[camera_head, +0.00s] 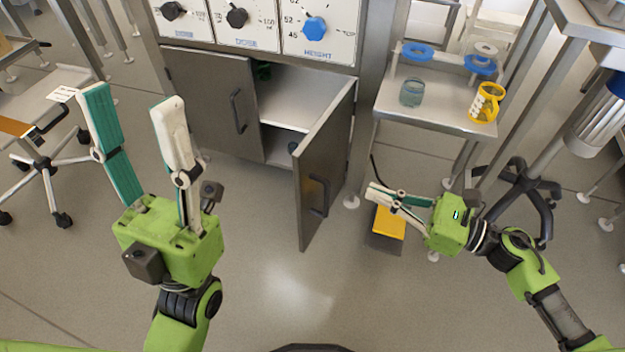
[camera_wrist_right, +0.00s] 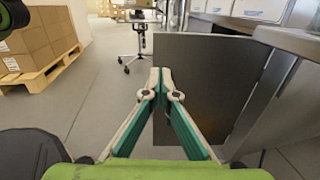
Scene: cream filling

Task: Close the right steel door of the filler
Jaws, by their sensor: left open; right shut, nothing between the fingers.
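The filler's right steel door (camera_head: 325,165) stands open in the head view, swung out towards me from its hinge on the right, with its handle (camera_head: 317,197) on the face turned to the right. The left steel door (camera_head: 213,100) looks shut. The open half shows a shelf (camera_head: 300,97) inside. My right gripper (camera_head: 370,190) is shut and empty, to the right of the open door and apart from it. In the right wrist view the door (camera_wrist_right: 210,85) is a grey panel just beyond the fingertips (camera_wrist_right: 160,72). My left gripper (camera_head: 128,95) is open and empty, left of the doors.
A yellow pedal (camera_head: 389,223) lies on the floor below my right gripper. The floor before the doors is clear.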

